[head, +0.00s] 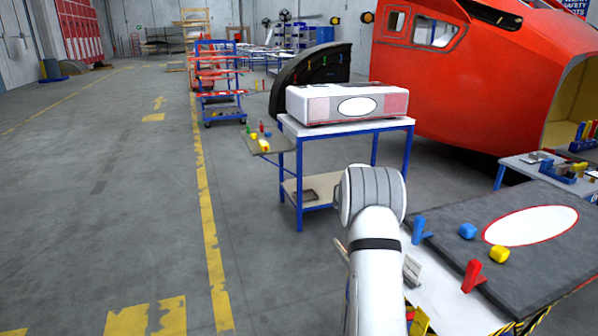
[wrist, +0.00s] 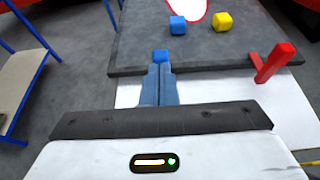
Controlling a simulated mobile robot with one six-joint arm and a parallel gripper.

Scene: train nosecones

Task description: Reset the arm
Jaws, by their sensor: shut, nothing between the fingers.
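My gripper (wrist: 160,70) shows in the wrist view with its two blue-grey fingers together and nothing between them. The fingers point toward the near edge of a dark grey mat (wrist: 235,45). A blue upright piece (wrist: 160,55) shows just beyond the fingertips; its lower part is hidden, and I cannot tell whether they touch. It also shows in the head view (head: 418,230), right of my white arm. In the head view my arm is bent over the left end of the white table, and the gripper is mostly hidden behind it.
On the mat are a blue block (head: 467,231), a yellow block (head: 499,254) and a white oval with red rim (head: 530,226). A red upright piece (head: 473,276) stands at the near edge. A blue-framed cart (head: 299,190) carries a boxy white-and-pink part (head: 312,105). The left floor is clear.

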